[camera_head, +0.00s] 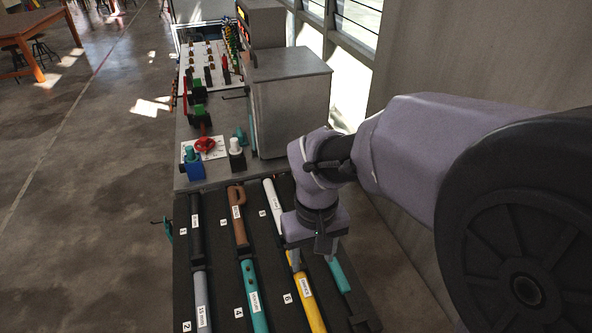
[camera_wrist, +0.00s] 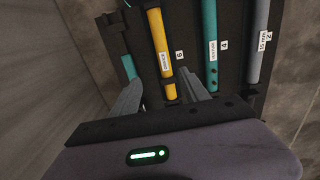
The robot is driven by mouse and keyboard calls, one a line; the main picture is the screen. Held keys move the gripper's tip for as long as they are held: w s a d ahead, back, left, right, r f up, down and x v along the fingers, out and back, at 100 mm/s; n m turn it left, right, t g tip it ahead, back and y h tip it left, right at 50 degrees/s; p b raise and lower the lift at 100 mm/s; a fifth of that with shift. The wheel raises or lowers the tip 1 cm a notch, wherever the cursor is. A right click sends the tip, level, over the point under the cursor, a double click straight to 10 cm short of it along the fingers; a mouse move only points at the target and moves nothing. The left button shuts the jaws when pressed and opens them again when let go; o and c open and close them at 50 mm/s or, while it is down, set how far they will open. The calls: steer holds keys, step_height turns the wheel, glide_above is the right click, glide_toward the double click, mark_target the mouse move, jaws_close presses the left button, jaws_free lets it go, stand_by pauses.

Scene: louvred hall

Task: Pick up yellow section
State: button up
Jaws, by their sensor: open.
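The yellow section (camera_head: 311,304) is a tube with a white label, lying in the dark rack beside the number 6, near the front edge. In the wrist view the yellow section (camera_wrist: 158,38) runs from the top towards my gripper (camera_wrist: 161,78). Its near end shows between the two fingertips, with no clear contact. In the head view my gripper (camera_head: 309,258) points down over the far end of the yellow section and partly hides it. The jaws are open and empty; the height above the tube is hard to tell.
A teal tube (camera_head: 254,298) at number 4 and a grey tube (camera_head: 202,300) at number 2 lie left of it. A teal-ended piece (camera_head: 340,275) lies close on its right. Black, brown (camera_head: 238,215) and white (camera_head: 273,205) tubes lie behind. A grey cabinet (camera_head: 290,105) stands farther back.

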steer(key=b, duration=0.4)
glide_above(305, 287)
steer(key=f, duration=0.6)
steer(key=d+f, duration=0.1)
steer(key=f, duration=0.2)
steer(key=shift+s+f, duration=0.15)
steer(key=shift+s, duration=0.2)
steer(key=f+b, duration=0.1)
steer(key=f, duration=0.1)
steer(key=f+b, duration=0.1)
steer(key=f, duration=0.1)
steer(key=a+f+b, duration=0.1)
steer(key=shift+w+f, duration=0.3)
steer(key=shift+f, duration=0.1)
steer(key=shift+r, duration=0.2)
jaws_close()
